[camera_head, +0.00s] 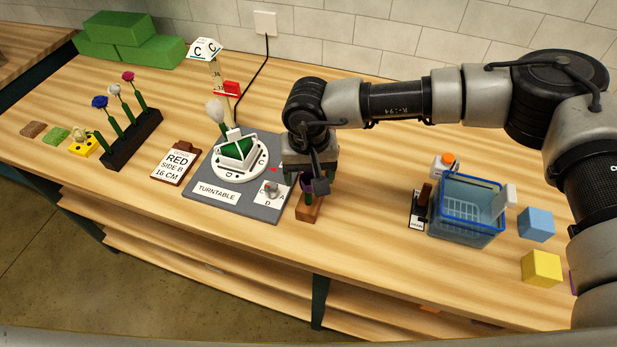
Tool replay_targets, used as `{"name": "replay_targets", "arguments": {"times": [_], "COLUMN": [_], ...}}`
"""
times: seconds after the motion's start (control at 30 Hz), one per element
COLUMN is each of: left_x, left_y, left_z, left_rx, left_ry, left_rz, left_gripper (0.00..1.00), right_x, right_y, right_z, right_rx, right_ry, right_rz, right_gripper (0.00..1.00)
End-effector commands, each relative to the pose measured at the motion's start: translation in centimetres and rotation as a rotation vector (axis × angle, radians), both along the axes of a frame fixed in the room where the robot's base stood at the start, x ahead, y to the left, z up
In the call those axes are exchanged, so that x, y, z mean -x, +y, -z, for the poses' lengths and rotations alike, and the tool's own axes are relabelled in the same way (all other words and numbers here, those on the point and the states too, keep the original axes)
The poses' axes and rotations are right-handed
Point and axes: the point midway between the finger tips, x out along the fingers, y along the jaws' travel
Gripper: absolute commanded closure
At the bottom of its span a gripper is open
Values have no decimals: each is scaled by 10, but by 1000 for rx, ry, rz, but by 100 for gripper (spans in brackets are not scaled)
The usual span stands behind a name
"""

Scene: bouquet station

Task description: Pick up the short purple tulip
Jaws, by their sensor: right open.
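The short purple tulip (306,183) stands in a small brown wooden block (308,213) near the front edge of the table, just right of the turntable mat. Only a little of its purple head and green stem shows. My right gripper (310,182) points down directly over it, with its jaws open. One dark finger is in front of the tulip head and partly hides it. I cannot tell whether the fingers touch it. My left gripper is not in view.
The turntable (239,170) on its grey mat (216,207) is close on the left, with a tall marked post behind. A black flower rack (133,140) stands farther left. A blue basket (468,232) is to the right.

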Motion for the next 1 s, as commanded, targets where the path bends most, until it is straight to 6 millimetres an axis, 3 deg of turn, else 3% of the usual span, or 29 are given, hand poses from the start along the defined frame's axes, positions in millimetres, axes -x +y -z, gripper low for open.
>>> {"name": "replay_targets", "arguments": {"times": [0.03, 0.2, 0.43, 0.47, 0.73, 1.0], "left_x": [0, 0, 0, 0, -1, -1], "left_y": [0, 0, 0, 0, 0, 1], "left_z": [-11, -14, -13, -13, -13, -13], "left_rx": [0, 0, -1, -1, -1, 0], "left_ry": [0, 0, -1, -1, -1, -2], "left_rz": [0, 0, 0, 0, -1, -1], "left_gripper": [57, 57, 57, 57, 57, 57], "right_x": [1, 0, 0, 0, 0, 0], "right_y": [1, 1, 1, 1, 1, 1], "right_z": [3, 23, 26, 26, 26, 26], "right_rx": [2, -1, -1, -1, -1, -1], "right_ry": [5, 1, 0, 0, 0, 0], "right_rz": [-1, 0, 0, 0, 0, 0], "right_gripper": [30, 30, 30, 31, 71, 71]}}
